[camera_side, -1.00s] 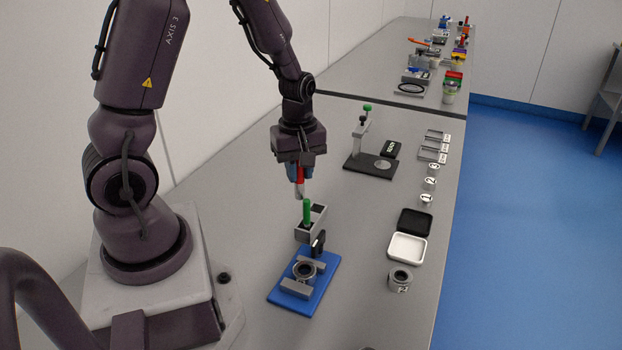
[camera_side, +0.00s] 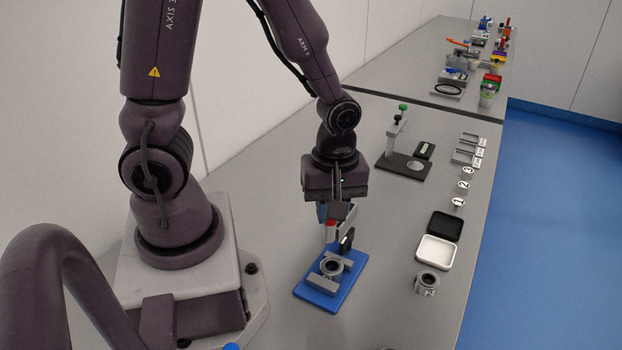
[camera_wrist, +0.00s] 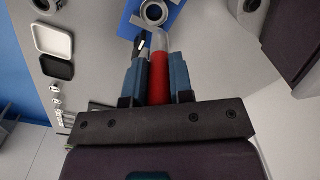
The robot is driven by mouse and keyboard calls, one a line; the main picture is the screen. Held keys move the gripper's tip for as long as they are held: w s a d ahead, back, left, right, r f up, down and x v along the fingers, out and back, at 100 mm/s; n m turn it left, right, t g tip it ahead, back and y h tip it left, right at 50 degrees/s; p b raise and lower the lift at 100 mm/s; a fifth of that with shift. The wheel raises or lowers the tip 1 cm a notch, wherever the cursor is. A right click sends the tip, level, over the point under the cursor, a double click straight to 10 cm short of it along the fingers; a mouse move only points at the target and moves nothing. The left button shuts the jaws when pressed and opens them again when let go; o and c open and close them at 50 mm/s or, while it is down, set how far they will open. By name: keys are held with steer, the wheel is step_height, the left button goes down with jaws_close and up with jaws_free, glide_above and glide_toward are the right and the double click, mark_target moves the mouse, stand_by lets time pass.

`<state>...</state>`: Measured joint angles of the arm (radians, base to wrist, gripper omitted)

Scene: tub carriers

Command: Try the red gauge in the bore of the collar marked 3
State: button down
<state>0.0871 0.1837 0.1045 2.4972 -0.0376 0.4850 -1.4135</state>
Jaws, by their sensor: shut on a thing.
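My gripper (camera_side: 331,215) is shut on the red gauge (camera_wrist: 159,78), which points down with its pale tip foremost. In the side view the red gauge (camera_side: 331,230) hangs above the back part of a blue fixture plate (camera_side: 313,295), apart from the collar. A grey collar (camera_side: 332,266) sits between grey blocks on that plate, its bore facing up; I see no number on it. In the wrist view this collar (camera_wrist: 154,12) lies just beyond the gauge tip. Another grey collar (camera_side: 427,283) stands on the bench at right; its marking is too small to read surely.
A black upright piece (camera_side: 347,239) stands at the plate's back edge, close to my gripper. A white tray (camera_side: 435,251), a black tray (camera_side: 445,226) and several numbered pieces (camera_side: 464,185) line the right side.

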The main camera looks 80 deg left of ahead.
mark_target(333, 239)
steer(key=shift+w+d+f+n, duration=0.15)
steer(key=shift+w+n, duration=0.1)
steer(key=shift+n, duration=0.35)
steer(key=shift+f, duration=3.1)
steer(key=shift+f, duration=1.55)
steer(key=shift+r, duration=0.1)
stand_by(0.7)
steer(key=shift+r, duration=2.4)
